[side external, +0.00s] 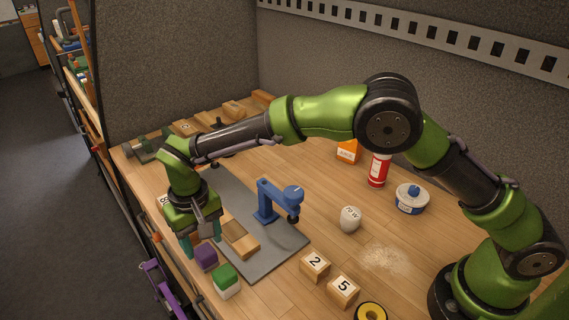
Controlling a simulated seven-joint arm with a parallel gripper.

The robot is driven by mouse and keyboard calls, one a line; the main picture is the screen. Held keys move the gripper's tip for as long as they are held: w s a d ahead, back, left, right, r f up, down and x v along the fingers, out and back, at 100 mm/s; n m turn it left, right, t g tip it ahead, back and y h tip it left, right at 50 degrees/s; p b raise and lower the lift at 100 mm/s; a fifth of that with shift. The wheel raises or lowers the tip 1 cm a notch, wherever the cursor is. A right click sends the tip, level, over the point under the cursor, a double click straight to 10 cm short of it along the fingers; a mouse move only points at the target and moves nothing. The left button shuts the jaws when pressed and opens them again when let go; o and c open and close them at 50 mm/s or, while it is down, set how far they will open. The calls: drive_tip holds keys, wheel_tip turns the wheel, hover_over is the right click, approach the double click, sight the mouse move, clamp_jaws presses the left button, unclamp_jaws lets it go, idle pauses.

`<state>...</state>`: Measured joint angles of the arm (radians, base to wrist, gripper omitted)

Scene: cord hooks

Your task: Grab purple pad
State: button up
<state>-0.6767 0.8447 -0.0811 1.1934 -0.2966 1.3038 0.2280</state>
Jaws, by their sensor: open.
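The purple pad (206,257) is a small purple block near the table's front-left edge. A green block (225,276) with a pale lower part sits just to its right and nearer the camera. My gripper (201,240) points down just above and behind the purple pad in the side view. Its fingers are apart and nothing shows between them. Whether a finger touches the pad, I cannot tell.
A grey plate (285,247) carries a blue post with an arm (268,201) and a wooden block (241,239). A purple clamp (160,285) hangs at the table edge.

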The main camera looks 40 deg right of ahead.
sight(204, 251)
wheel_tip(204, 251, down, 5)
drive_tip(key=shift+w+f, duration=0.1)
drive_tip(key=shift+f, duration=0.05)
drive_tip(key=c, duration=0.7)
